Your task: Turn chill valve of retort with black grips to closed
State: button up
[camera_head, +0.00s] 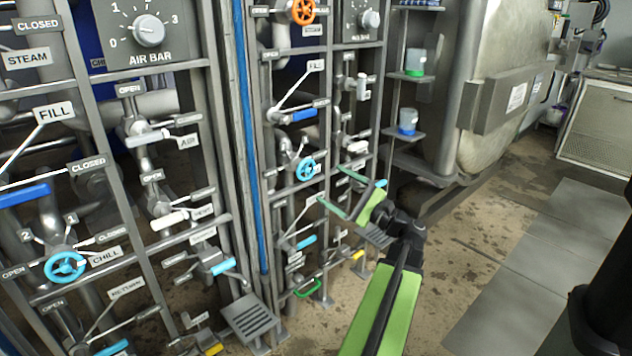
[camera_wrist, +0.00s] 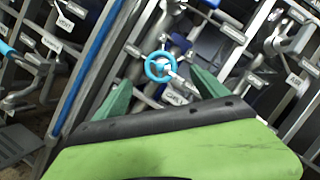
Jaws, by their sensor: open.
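A blue handwheel (camera_head: 306,168) sits on the middle valve panel. In the wrist view the blue handwheel (camera_wrist: 160,67) has a white plate (camera_wrist: 176,97) that seems to read CHILL. Another blue handwheel (camera_head: 65,266), with a CHILL plate (camera_head: 105,256) and OPEN and CLOSED plates, is on the left panel. I cannot tell either wheel's setting, nor which retort has black grips. My gripper (camera_head: 330,184) is open and empty, in front of the middle panel, right of and below its wheel. In the wrist view its green fingers (camera_wrist: 162,78) stand either side of that wheel, apparently without touching it.
An orange handwheel (camera_head: 303,11) and several levers crowd the middle panel. A blue vertical strip (camera_head: 246,130) runs between panels. Shelves with a green-based jar (camera_head: 415,62) and a blue-based jar (camera_head: 408,122) stand right of it. A large metal vessel (camera_head: 490,80) is behind; floor is free at right.

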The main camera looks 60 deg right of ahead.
jog(key=b+v, duration=0.1)
jog(key=v, duration=0.6)
jog(key=shift+s, duration=0.4)
jog(key=shift+f, duration=0.1)
